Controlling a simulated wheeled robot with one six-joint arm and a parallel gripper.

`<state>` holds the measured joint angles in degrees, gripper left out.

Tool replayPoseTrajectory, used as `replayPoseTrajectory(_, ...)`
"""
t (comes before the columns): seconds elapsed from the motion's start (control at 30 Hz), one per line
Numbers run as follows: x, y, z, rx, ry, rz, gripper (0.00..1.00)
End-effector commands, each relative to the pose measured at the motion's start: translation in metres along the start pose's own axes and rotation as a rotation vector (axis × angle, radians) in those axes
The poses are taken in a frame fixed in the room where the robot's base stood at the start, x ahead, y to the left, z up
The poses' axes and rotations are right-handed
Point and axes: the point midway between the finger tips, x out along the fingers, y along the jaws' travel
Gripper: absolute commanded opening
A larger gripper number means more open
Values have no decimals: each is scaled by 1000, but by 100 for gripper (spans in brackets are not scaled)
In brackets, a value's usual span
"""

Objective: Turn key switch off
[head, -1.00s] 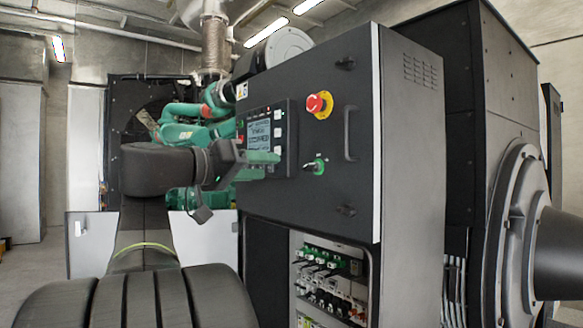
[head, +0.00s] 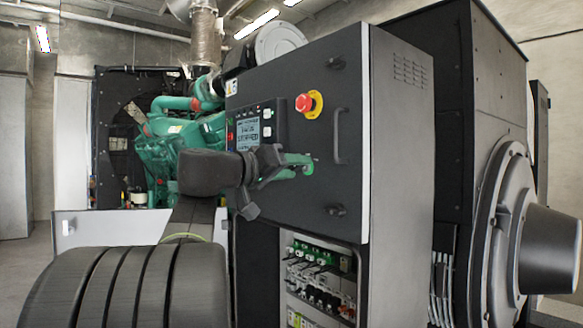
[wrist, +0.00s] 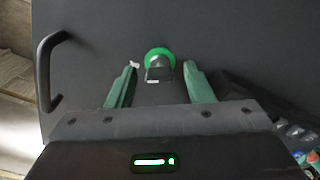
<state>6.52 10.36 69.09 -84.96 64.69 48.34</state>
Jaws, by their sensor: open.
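The key switch (wrist: 159,66) has a green ring and a dark middle on the dark panel door in the wrist view. In the head view its place is largely hidden by my gripper (head: 308,164), which reaches to the panel below the red stop button. In the wrist view my gripper (wrist: 161,76) is open, with one green finger on each side of the switch. Gaps show between the fingers and the ring. A small pale key-like piece (wrist: 134,64) shows at the left fingertip; I cannot tell whether they touch.
A red emergency stop button (head: 309,103) on a yellow ring sits above. A black door handle (head: 339,136) is to the right; in the wrist view the handle (wrist: 49,72) is at the left. A controller screen (head: 248,133) is left of the stop button. Open wiring (head: 318,280) lies below.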

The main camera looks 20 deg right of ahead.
Motion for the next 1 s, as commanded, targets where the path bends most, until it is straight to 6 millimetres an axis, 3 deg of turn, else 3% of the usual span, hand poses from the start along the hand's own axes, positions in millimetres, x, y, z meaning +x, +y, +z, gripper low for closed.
replayPoseTrajectory(0.1, 0, 0, 0, 0, 0, 0, 45)
replayPoseTrajectory(0.33, 0, 0, 0, 0, 0, 0, 3)
replayPoseTrajectory(0.67, 0, 0, 0, -43, -1, 0, 3)
replayPoseTrajectory(1.0, 0, 0, 0, -271, -1, 0, 3)
